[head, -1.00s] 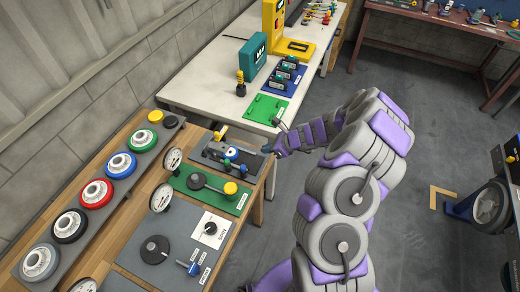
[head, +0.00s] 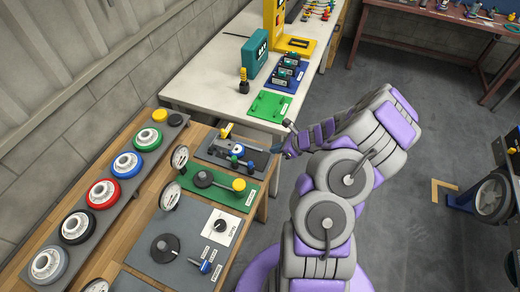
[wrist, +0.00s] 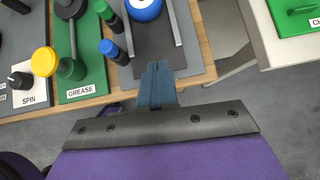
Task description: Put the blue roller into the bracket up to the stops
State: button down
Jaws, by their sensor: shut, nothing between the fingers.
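The blue roller (head: 237,149), with a white hub, sits at the bracket (head: 215,151) on a grey plate at the far end of the wooden bench. In the wrist view the blue roller (wrist: 145,9) is at the top edge, partly cut off, between the two light rails of the dark bracket (wrist: 150,42). My gripper (wrist: 160,68) is shut and empty, its fingertips at the near end of the bracket's channel, apart from the roller. In the head view my gripper (head: 277,150) is at the bracket's right end. I cannot tell whether the roller touches the stops.
A blue knob (wrist: 111,49) and a green knob (wrist: 107,10) stand left of the bracket. A green GREASE plate (head: 222,192) lies nearer. A rack (head: 60,235) of several coloured wheels runs along the left. The white table (head: 208,84) stands beyond; open floor lies right.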

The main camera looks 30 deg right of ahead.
aim_at(244, 152)
jog(key=x, duration=0.3)
jog(key=a+b+x, duration=0.1)
jog(key=x, duration=0.2)
jog(key=a+b+x, duration=0.1)
jog(key=x, duration=0.2)
jog(key=shift+s+a+r, duration=0.1)
jog(key=shift+a+r, duration=0.05)
jog(key=shift+r, duration=0.1)
jog(key=w+b, duration=0.1)
jog(key=w, duration=0.1)
jog(key=shift+w+a+f, duration=0.1)
jog(key=shift+w+f, duration=0.05)
jog(key=shift+w, duration=0.5)
jog(key=shift+w+a, duration=0.1)
jog(key=shift+a, duration=0.75)
jog(key=shift+w+d, duration=0.15)
jog(key=shift+w, duration=0.45)
